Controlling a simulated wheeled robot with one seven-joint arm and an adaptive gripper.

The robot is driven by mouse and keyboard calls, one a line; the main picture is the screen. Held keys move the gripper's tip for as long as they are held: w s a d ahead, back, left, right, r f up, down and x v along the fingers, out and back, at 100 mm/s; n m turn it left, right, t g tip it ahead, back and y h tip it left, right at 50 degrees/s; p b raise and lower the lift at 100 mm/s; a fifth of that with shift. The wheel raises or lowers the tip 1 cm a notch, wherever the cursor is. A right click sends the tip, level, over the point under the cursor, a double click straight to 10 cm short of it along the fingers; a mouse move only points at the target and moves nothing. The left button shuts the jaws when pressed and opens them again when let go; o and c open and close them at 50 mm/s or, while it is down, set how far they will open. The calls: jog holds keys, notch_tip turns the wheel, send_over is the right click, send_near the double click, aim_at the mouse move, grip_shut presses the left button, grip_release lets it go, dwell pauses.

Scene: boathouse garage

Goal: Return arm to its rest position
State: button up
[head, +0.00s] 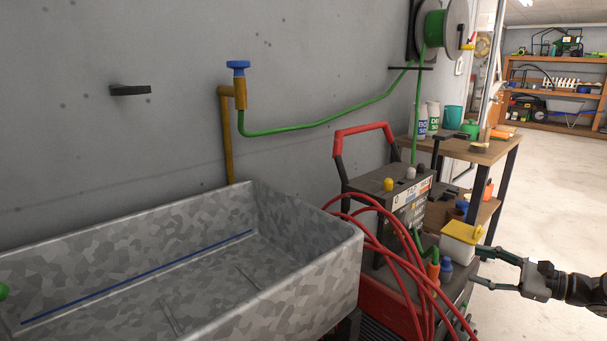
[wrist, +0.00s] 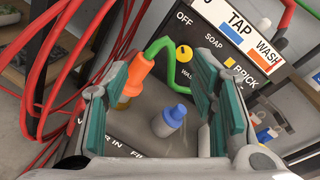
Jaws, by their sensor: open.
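My gripper (head: 477,268) reaches in from the right edge in the head view, with its fingers spread and pointing left. Its fingertips are close to a white box with a yellow lid (head: 461,235); I cannot tell whether they touch it. In the wrist view my gripper (wrist: 172,80) is open, with nothing between its pads. Beyond the pads a blue-capped bottle or fitting (wrist: 169,120) and an orange connector (wrist: 139,72) on a green hose show at the control unit (wrist: 195,15), which is lettered TAP and WASH.
A grey mottled trough (head: 305,265) fills the lower left. Red hoses (head: 395,262) loop beside the control unit (head: 400,200). A wooden table (head: 465,150) with bottles stands behind. A green hose (head: 320,124) runs along the wall to a reel. Open floor (head: 550,190) lies at the right.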

jog(key=s+a+r+n+g, duration=0.35)
jog(key=a+r, duration=0.25)
jog(key=a, duration=0.4)
jog(key=s+a+r+n+g, duration=0.3)
jog(key=a+r+n+g, duration=0.15)
jog(key=a, duration=0.55)
jog(key=s+a+r+n+g+h, duration=0.2)
jog(key=s+a+r+n+h, duration=0.1)
jog(key=s+a, duration=0.3)
jog(key=s+a+r+n+g+h, duration=0.2)
jog(key=s+a+r, duration=0.15)
jog(key=s, duration=0.35)
jog(key=s+f+n+h, duration=0.3)
jog(key=s+n+h, duration=0.4)
jog(key=s, duration=1.3)
notch_tip(320, 180, up, 30)
jog(key=t+p, duration=0.4)
jog(key=p, duration=2.4)
jog(key=shift+s+d+f+t, duration=0.2)
jog(key=shift+s+d+t, duration=0.1)
jog(key=shift+d+t, duration=0.1)
